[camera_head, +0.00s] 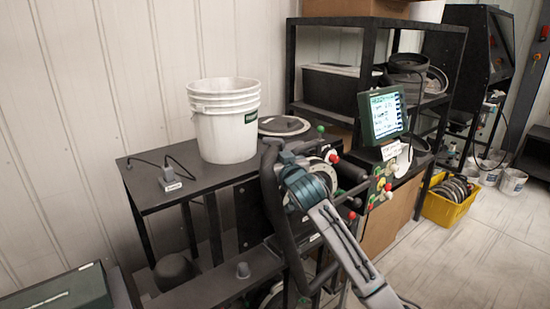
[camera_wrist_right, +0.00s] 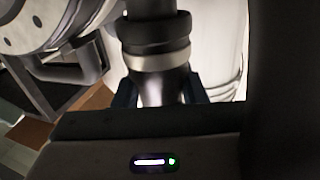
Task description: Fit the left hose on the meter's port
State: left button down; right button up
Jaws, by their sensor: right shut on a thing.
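The meter (camera_head: 322,153) is a round, pale-faced housing in the middle of the head view, partly hidden behind my right arm. In the right wrist view its pale, bolted rim (camera_wrist_right: 35,28) shows at upper left. A thick dark hose (camera_head: 268,188) loops down in front of the frame. My right gripper (camera_wrist_right: 160,92) is shut on the hose's dark end (camera_wrist_right: 158,35), which has a light band around it. In the head view this gripper (camera_head: 284,156) is beside the meter's left side. Whether the hose end touches a port cannot be told. My left gripper is out of view.
Stacked white buckets (camera_head: 224,125) stand on the dark table (camera_head: 170,195) left of the meter. A lit screen (camera_head: 384,115) and colored knobs (camera_head: 381,185) are to the right. A yellow crate (camera_head: 447,205) is on the floor, with open floor at lower right.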

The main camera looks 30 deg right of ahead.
jog(key=shift+f, duration=0.35)
jog(key=o, duration=1.2)
jog(key=b+v, duration=0.4)
jog(key=v, duration=0.6)
jog(key=shift+s, duration=0.4)
